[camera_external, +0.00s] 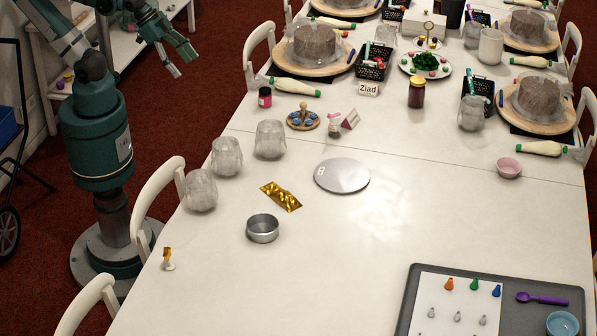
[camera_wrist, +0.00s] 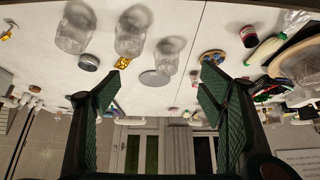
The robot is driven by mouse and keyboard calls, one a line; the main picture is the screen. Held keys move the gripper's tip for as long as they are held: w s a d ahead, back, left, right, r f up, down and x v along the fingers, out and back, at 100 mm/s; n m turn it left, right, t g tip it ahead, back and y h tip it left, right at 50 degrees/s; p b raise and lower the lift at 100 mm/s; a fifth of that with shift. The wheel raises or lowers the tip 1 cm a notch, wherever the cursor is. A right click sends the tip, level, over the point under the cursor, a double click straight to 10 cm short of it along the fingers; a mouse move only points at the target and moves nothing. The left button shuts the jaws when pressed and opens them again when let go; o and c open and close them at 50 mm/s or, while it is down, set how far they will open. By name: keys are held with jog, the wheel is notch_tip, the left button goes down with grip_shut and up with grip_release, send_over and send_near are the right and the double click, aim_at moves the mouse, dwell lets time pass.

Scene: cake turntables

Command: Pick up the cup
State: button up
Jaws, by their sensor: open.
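Three clear, ribbed glass cups stand on the left side of the white table: a near one (camera_external: 201,190), a middle one (camera_external: 227,157) and a far one (camera_external: 270,139). A plain whitish cup (camera_external: 490,46) stands at the far right. I cannot tell which one is the task's cup. My gripper (camera_external: 184,64) is open and empty, raised off the table's left side, apart from all the cups. In the wrist view, my open fingers (camera_wrist: 158,88) frame empty space, and three glass cups (camera_wrist: 75,27) (camera_wrist: 133,30) (camera_wrist: 168,55) show upside down beyond them.
A round grey scale (camera_external: 342,176), a metal tin (camera_external: 262,229) and a gold packet (camera_external: 281,196) lie near the glasses. White chairs (camera_external: 160,200) line the left edge. Cakes on boards (camera_external: 315,45) fill the far end. A grey tray (camera_external: 408,300) sits front right.

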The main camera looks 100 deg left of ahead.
jog(key=shift+r, duration=2.5)
jog(key=w+d+f+m+g+h+b, duration=0.2)
jog(key=w+d+m+g+h+b, duration=0.3)
jog(key=w+d+h, duration=0.55)
jog(key=w+a+r+m+g+h+b, duration=0.1)
jog(key=w+a+r+m+h+b, duration=0.15)
jog(key=w+a+m+h, duration=0.7)
notch_tip(320, 180, down, 30)
jog(key=s+a+m+y, duration=0.1)
jog(key=a+m+y, duration=0.1)
jog(key=m, duration=0.1)
jog(key=shift+s, duration=0.3)
jog(key=shift+d, duration=0.1)
jog(key=d+b, duration=0.1)
jog(key=d, duration=0.5)
jog(key=shift+w+d+b, duration=0.2)
jog(key=shift+d+b, duration=0.1)
jog(key=shift+b, duration=0.1)
